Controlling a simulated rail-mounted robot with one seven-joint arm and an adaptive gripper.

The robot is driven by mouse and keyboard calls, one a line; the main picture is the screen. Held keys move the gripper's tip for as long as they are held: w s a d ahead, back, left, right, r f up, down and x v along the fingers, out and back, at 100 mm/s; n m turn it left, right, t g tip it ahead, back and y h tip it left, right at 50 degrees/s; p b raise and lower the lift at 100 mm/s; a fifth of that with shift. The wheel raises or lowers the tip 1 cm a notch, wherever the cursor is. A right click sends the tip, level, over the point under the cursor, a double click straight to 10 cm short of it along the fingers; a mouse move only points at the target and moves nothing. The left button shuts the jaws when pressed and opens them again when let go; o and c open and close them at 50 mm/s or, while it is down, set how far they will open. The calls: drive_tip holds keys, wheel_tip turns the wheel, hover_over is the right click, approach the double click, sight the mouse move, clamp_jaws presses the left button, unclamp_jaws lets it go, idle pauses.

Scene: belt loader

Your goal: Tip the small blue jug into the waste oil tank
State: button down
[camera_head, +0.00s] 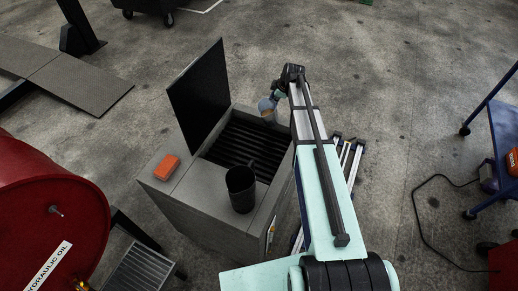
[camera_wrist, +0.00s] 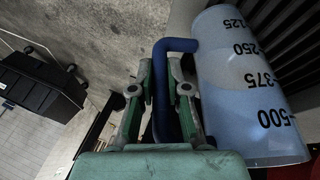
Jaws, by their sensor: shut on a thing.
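The small blue jug (camera_wrist: 243,85) is translucent, with dark volume marks from 125 to 500. My gripper (camera_wrist: 160,85) is shut on its blue handle (camera_wrist: 167,90), one finger on each side. In the head view the jug (camera_head: 267,110) hangs under my gripper (camera_head: 276,92) at the far right corner of the waste oil tank. The tank (camera_head: 180,210) is a grey box with a slatted grate (camera_head: 240,146) on top and its black lid (camera_head: 201,90) standing open. The jug's exact tilt and its contents cannot be told.
A black mug-like vessel (camera_head: 241,190) stands on the tank's near rim. An orange box (camera_head: 166,168) lies on its left rim. A red hydraulic oil drum (camera_head: 40,215) is at the left. A blue cart (camera_head: 505,130) stands at the right.

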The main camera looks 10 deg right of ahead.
sight(271, 102)
drive_tip(key=shift+s+a+r+n+t+h+b, duration=0.15)
drive_tip(key=shift+s+a+r+t+h+b, duration=0.15)
drive_tip(key=shift+s+t+h+b, duration=0.25)
drive_tip(key=shift+s+a+r+n+t+h+b, duration=0.15)
drive_tip(key=shift+s+a+r+t+h+b, duration=0.1)
drive_tip(key=shift+t+b, duration=0.35)
drive_tip(key=t+b, duration=0.1)
drive_tip(key=b, duration=0.1)
drive_tip(key=s+a+t+h+b, duration=0.1)
drive_tip(key=shift+s+r+b, duration=0.25)
drive_tip(key=shift+b, duration=0.15)
drive_tip(key=shift+w+r+n, duration=0.1)
drive_tip(key=shift+r+n, duration=0.05)
drive_tip(key=shift+n, duration=0.15)
drive_tip(key=shift+s+a+t+h+b, duration=0.7)
drive_tip(key=shift+t+b, duration=0.25)
drive_tip(key=shift+b, duration=2)
drive_tip(key=shift+s+a+f+n+t+h+b, duration=0.3)
drive_tip(key=shift+s+t+b, duration=0.2)
drive_tip(key=shift+b, duration=1.75)
drive_tip(key=shift+s+a+f+n+t+h+b, duration=0.2)
drive_tip(key=shift+s+n+t+b, duration=0.25)
drive_tip(key=shift+b, duration=1.75)
drive_tip(key=shift+s+a+f+t+h+b, duration=0.1)
drive_tip(key=shift+s+a+t+h+b, duration=0.65)
drive_tip(key=shift+b, duration=4.4)
drive_tip(key=shift+s+t+y, duration=0.1)
drive_tip(key=shift+t+y, duration=0.15)
drive_tip(key=shift+t, duration=0.05)
